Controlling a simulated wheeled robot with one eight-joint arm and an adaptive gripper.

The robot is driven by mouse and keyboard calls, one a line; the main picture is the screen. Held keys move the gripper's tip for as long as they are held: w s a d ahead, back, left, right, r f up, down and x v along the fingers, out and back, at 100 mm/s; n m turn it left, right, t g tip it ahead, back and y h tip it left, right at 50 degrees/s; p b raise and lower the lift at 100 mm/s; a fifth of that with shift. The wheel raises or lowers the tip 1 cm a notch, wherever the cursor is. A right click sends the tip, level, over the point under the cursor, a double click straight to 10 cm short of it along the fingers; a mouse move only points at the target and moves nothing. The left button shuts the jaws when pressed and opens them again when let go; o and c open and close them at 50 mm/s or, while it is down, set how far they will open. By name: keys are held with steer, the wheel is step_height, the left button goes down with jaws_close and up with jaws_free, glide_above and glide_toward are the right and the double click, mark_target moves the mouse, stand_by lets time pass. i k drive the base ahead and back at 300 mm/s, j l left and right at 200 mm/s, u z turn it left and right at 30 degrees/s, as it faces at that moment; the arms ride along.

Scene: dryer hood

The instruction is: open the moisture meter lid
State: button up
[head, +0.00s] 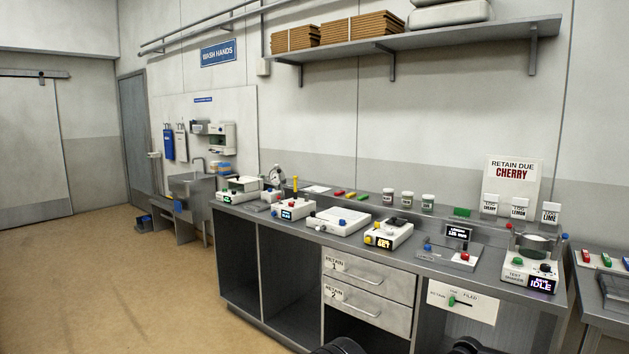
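Several white instruments stand in a row on the grey bench (375,258). Their small labels cannot be read well enough to tell which is the moisture meter. No lid visibly stands open. Two dark rounded parts of mine, perhaps my gripper (403,347), poke in at the bottom edge, apart from the bench; fingertips are not shown.
Small jars (408,200) line the back ledge. Two drawers (367,294) face front. Open floor (130,290) lies left.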

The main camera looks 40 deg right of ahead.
mark_target(250, 183)
steer(key=i+z, duration=0.4)
steer(key=i+j+z, duration=0.25)
steer(key=z, duration=0.15)
steer(key=i+j+z, duration=0.35)
steer(key=i+j, duration=0.35)
steer(key=i+j+z, duration=0.1)
steer(key=i+j, duration=0.25)
steer(key=i+j+z, duration=0.1)
steer(key=i+j, duration=0.25)
steer(key=j, duration=0.15)
steer(key=i+j, duration=0.3)
steer(key=j, duration=0.15)
steer(key=i+j+z, duration=0.1)
steer(key=i+j, duration=0.55)
steer(key=j, duration=0.25)
steer(key=z, duration=0.05)
